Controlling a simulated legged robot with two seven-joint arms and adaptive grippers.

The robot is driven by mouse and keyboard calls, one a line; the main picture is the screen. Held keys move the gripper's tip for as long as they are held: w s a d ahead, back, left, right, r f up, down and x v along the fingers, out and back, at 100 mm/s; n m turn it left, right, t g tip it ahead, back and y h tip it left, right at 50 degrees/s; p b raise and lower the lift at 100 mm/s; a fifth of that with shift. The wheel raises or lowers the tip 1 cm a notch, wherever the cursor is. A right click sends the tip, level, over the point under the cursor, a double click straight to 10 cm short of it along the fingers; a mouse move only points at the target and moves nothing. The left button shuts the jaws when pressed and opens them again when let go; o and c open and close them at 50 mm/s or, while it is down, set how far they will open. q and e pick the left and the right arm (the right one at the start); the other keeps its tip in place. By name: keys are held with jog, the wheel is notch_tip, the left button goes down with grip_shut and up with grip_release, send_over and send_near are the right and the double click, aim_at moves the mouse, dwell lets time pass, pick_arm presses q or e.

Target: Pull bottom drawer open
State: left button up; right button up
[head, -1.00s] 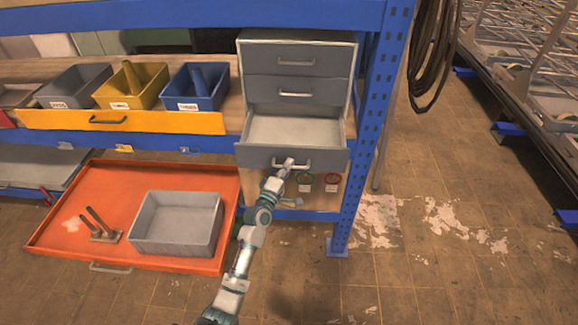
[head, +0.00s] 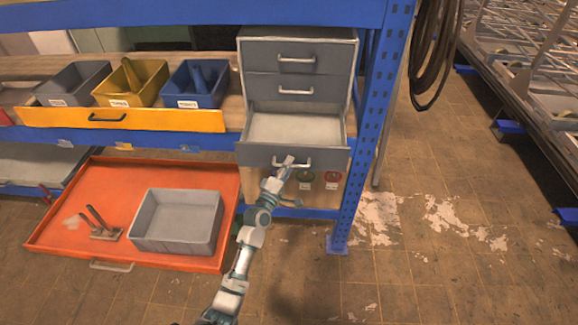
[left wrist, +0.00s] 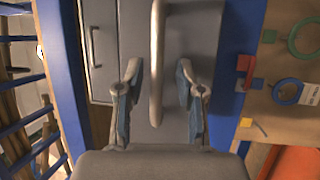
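The grey cabinet has a bottom drawer (head: 294,128) that stands pulled out, with its empty inside showing in the head view. Its bar handle (head: 308,163) is on the drawer front. My left gripper (head: 288,163) is at this handle, reaching up from below. In the left wrist view the handle (left wrist: 157,60) runs between the two spread fingers of my left gripper (left wrist: 160,75), with a gap on both sides. The left gripper is open and not closed on the bar. My right gripper is in neither view.
Two shut drawers (head: 296,72) are above. A blue rack post (head: 365,150) stands close on the right. An orange tray (head: 90,180) with a grey bin (head: 178,220) is low on the left. The floor (head: 430,270) at the right front is clear.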

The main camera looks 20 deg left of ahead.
pick_arm(q)
jog(key=v, duration=1.1)
jog(key=shift+s+f, duration=0.15)
jog(key=s+d+f+m+g+y+b, duration=0.1)
jog(key=s+f+m+g, duration=0.15)
jog(key=f, duration=1.15)
jog(key=s+d+f+m+g, duration=0.1)
jog(key=f+m+g, duration=0.15)
jog(key=f, duration=1.15)
jog(key=s+f+m+g+b, duration=0.1)
jog(key=s+f+m+g, duration=0.15)
jog(key=s+f, duration=0.45)
jog(key=s+f+m+g, duration=0.1)
jog(key=s+f+g, duration=0.2)
jog(key=f, duration=0.8)
jog(key=s+f+m+g, duration=0.2)
jog(key=s+f, duration=0.5)
jog(key=s, duration=0.5)
jog(key=s+f+m+g+y+b, duration=0.1)
jog(key=s+f+m+g, duration=0.2)
jog(key=s+f, duration=0.4)
jog(key=s+f+m+g+b, duration=0.1)
jog(key=s+f+m+g, duration=0.2)
jog(key=s, duration=1.5)
notch_tip(320, 180, down, 4)
jog(key=shift+s+f+m, duration=0.1)
jog(key=shift+s+m, duration=0.2)
jog(key=shift+m, duration=0.65)
